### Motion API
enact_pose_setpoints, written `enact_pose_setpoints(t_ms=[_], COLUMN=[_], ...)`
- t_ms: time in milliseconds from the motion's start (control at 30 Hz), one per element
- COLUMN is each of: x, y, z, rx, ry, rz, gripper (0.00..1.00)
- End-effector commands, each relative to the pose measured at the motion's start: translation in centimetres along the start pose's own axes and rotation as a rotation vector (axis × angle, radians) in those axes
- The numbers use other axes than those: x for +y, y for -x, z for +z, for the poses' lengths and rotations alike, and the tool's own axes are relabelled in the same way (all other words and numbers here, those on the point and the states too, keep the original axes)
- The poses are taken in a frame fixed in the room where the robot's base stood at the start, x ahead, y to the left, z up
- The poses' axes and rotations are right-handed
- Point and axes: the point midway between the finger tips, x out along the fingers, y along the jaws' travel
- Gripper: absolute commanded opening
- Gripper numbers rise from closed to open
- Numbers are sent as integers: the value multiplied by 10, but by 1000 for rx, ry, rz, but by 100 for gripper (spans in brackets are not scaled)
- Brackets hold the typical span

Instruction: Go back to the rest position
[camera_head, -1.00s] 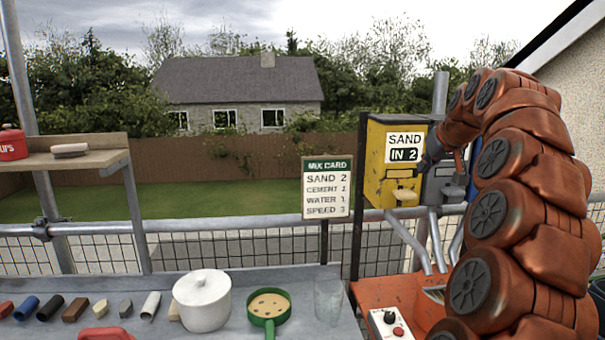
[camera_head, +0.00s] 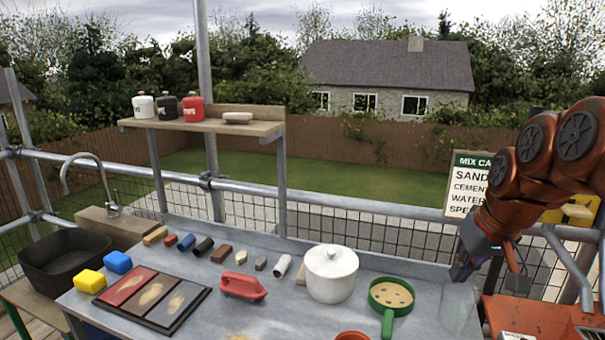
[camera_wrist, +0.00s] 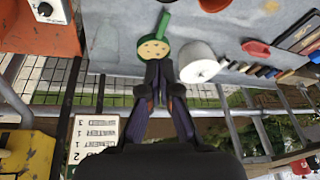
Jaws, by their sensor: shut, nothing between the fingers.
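My gripper (camera_head: 463,266) is at the right of the head view, at the end of my orange arm, pointing down and left. It is shut and empty. It is in the air by the right end of the grey bench (camera_head: 235,270), in front of the mix card sign (camera_head: 466,183). A clear glass (camera_head: 456,308) shows faintly below it. In the wrist view, which is upside down, my shut fingers (camera_wrist: 158,72) appear in front of the green pan (camera_wrist: 153,49) and beside the white pot (camera_wrist: 199,68); I cannot tell any contact.
On the bench are the lidded white pot (camera_head: 331,273), green pan (camera_head: 391,297), red float (camera_head: 242,287), several small blocks and a colour-sample board (camera_head: 152,297). An orange machine (camera_head: 530,318) stands at right. A shelf (camera_head: 205,125) holds three canisters. Scaffold rails run behind.

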Motion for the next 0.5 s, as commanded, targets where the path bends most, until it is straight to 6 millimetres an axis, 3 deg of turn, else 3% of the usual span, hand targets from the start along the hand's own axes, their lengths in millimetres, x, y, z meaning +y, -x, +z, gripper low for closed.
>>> enact_pose_setpoints(t_ms=[33,200,500], x=[-15,-51,-81], y=[-8,-32,-64], z=[20,86,214], rx=[-40,-160,-364], ry=[13,34,33], rz=[-3,1,42], gripper=[0,0,0])
